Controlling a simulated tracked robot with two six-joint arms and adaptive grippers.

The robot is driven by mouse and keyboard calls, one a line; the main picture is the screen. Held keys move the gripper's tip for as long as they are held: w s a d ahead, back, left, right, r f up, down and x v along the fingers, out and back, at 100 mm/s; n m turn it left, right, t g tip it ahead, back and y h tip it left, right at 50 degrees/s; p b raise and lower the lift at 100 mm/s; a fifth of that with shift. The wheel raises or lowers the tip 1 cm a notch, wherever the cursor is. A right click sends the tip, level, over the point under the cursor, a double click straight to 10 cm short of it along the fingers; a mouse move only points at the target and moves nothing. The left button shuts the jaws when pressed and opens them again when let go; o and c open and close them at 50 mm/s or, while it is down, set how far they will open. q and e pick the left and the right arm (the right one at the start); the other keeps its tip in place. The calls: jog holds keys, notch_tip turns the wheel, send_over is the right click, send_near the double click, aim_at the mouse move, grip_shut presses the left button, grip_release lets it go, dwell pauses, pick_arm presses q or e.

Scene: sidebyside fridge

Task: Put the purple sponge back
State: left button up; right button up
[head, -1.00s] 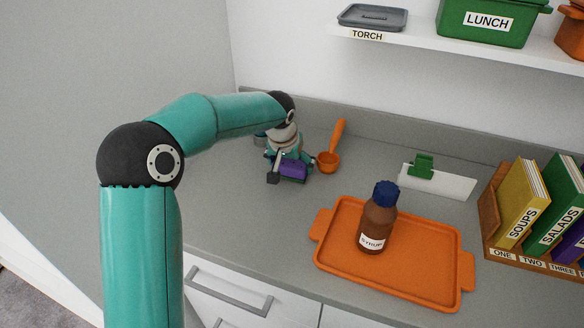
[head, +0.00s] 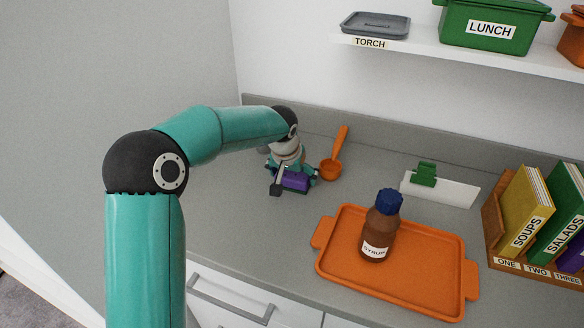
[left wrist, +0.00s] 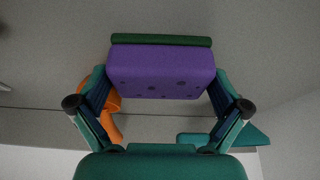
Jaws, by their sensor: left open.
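The purple sponge (head: 296,181) lies on the grey counter at the back left, partly hidden by my left gripper. In the left wrist view the sponge (left wrist: 162,72) shows a pitted purple face and a dark green layer along its far side. My left gripper (left wrist: 160,88) is open, with one finger on each side of the sponge. The fingers look close to its ends; I cannot tell whether they touch it. In the head view the left gripper (head: 293,177) points down at the counter. My right gripper is not in view.
An orange scoop (head: 331,168) lies just right of the gripper. An orange tray (head: 420,286) holds a brown syrup bottle (head: 379,232). A white board with a green clip (head: 450,191) and a labelled book rack (head: 535,272) stand right. A shelf (head: 480,57) hangs above.

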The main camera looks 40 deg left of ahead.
pick_arm(q)
jog(key=shift+r, duration=0.15)
jog(key=v, duration=1.6)
jog(key=shift+s+d+r+b, duration=0.15)
jog(key=shift+s+d+b, duration=0.15)
jog(key=shift+s, duration=0.1)
